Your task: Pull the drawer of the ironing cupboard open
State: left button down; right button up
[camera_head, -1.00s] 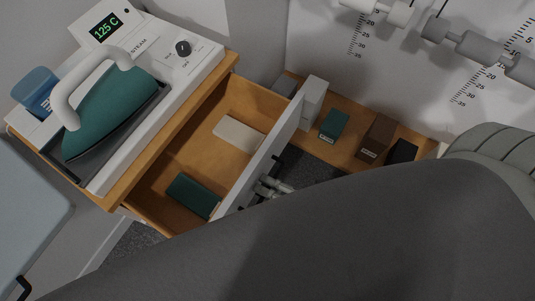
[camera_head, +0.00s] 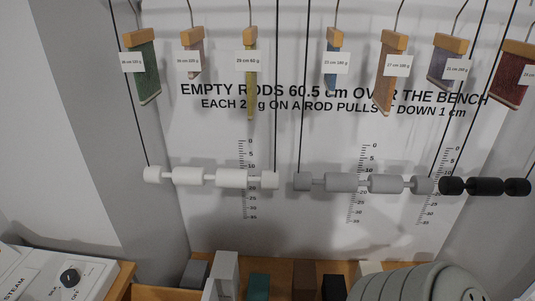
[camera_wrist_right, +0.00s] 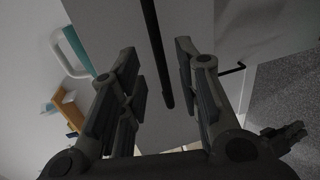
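In the right wrist view a pale panel (camera_wrist_right: 112,22) carries a long dark bar handle (camera_wrist_right: 153,45). My right gripper (camera_wrist_right: 163,80) is open, with one finger on each side of the bar's lower end and visible gaps to both. My left gripper is in neither view.
The iron station's white control panel (camera_head: 70,272) is at the lower left. Several boxes, including a white one (camera_head: 226,270), stand on a wooden shelf below the wall. Rods with weights (camera_head: 190,175) and hanging tags fill the wall. A second handle (camera_wrist_right: 232,69) shows in the wrist view.

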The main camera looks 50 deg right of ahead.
jog(key=v, duration=0.6)
jog(key=shift+s+d, duration=0.25)
jog(key=shift+s, duration=0.05)
